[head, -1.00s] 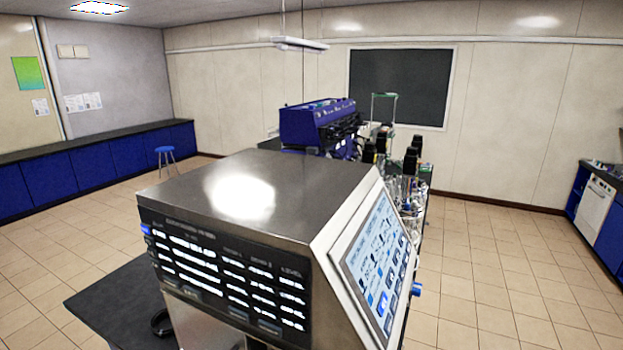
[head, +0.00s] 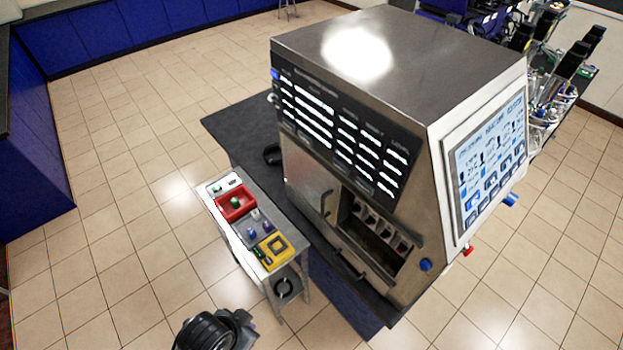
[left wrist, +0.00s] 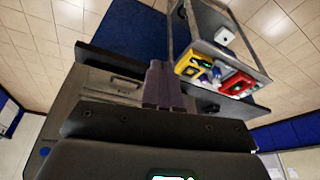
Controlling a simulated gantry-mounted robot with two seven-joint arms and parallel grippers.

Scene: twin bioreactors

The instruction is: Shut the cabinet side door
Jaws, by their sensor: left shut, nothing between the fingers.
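The steel cabinet (head: 400,75) stands on a dark bench in the head view, its label panel and touchscreen facing me. A steel door panel (head: 308,185) with a dark bar handle (head: 326,203) is on its lower face, left of an open compartment (head: 378,232). I cannot tell how far this panel is swung. In the left wrist view part of the cabinet (left wrist: 95,92) shows with a bar handle (left wrist: 126,82). My left gripper (left wrist: 164,66) is shut and empty there, apart from the handle. Part of my left arm shows at the head view's bottom edge. My right gripper is out of view.
A small cart (head: 284,258) with red and yellow trays stands beside the bench (head: 240,125), close left of the cabinet. It also shows in the left wrist view (left wrist: 205,50). Blue knobs jut from the cabinet's right side. Glass vessels stand behind. Open tiled floor lies at left.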

